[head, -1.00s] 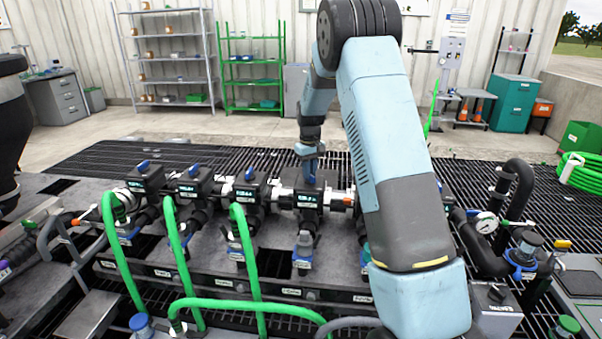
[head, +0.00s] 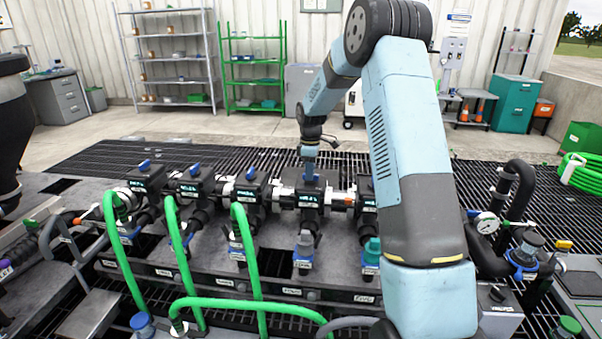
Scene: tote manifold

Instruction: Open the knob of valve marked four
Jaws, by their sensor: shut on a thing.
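A row of dark valve blocks with small lit displays runs across the manifold. My gripper (head: 309,168) points down over the fourth block from the left (head: 311,197). It is shut on that block's blue knob (head: 310,179), which is mostly hidden by the fingers, so its angle cannot be told. Blue knobs also show on the first block (head: 144,164), the second block (head: 194,170) and the third block (head: 250,173). The display text is too small to read for sure. My arm partly covers a fifth block (head: 364,194) on the right.
Green hoses (head: 245,255) arch up in front of the left blocks. A pressure gauge (head: 487,223) and black pipes (head: 515,200) stand at the right. Capped outlets, one with a teal cap (head: 372,249), stand in front of the blocks. Grating (head: 110,155) lies behind, with free room.

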